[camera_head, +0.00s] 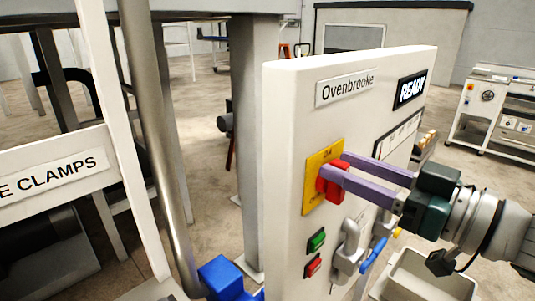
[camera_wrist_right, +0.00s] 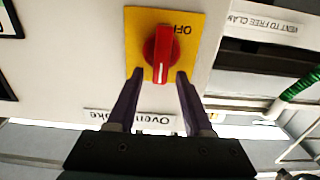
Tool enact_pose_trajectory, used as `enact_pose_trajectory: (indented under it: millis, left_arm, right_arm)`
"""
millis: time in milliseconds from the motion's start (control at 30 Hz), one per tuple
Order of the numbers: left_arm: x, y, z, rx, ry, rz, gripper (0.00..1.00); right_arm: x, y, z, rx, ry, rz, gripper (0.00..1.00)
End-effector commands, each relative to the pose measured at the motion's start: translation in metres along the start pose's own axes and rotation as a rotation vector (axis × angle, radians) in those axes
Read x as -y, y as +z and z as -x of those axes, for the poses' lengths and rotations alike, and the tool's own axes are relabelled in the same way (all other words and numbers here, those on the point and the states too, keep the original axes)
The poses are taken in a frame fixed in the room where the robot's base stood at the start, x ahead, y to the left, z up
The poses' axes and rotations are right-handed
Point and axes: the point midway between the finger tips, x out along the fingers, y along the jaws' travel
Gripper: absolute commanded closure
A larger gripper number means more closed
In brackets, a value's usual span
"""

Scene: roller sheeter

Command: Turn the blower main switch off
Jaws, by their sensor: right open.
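The red rotary switch (camera_head: 333,187) sits on a yellow plate (camera_head: 312,180) on the white panel's left face. In the right wrist view the red knob (camera_wrist_right: 162,50) points roughly up and down, and the yellow plate (camera_wrist_right: 188,45) carries the word OFF, upside down. My right gripper (camera_head: 336,166) reaches in from the right with its purple fingers open at the switch. In the wrist view the open fingertips (camera_wrist_right: 159,74) lie on either side of the knob's lower end. Contact with the knob cannot be told. My left gripper is not in view.
Below the switch are a green button (camera_head: 317,241), a red button (camera_head: 313,265) and a grey valve fitting (camera_head: 348,252) with a blue lever (camera_head: 373,254). A metal pole (camera_head: 155,130) and white frame stand left. A white cart (camera_head: 490,110) stands back right.

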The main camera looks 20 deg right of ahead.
Motion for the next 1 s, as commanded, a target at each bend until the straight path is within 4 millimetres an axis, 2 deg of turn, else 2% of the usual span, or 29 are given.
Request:
enact_pose_trajectory:
  millis: [100,567,1000]
  left_arm:
    - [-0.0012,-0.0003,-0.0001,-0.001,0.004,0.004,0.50]
    - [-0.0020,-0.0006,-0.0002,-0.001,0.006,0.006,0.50]
    - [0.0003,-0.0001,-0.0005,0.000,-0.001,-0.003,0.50]
  right_arm:
    - [0.0000,0.0002,0.0002,0.000,0.000,0.000,0.49]
    - [0.0000,0.0006,0.0005,0.001,0.001,0.000,1.00]
    - [0.0001,0.0025,0.0010,0.006,0.002,0.003,1.00]
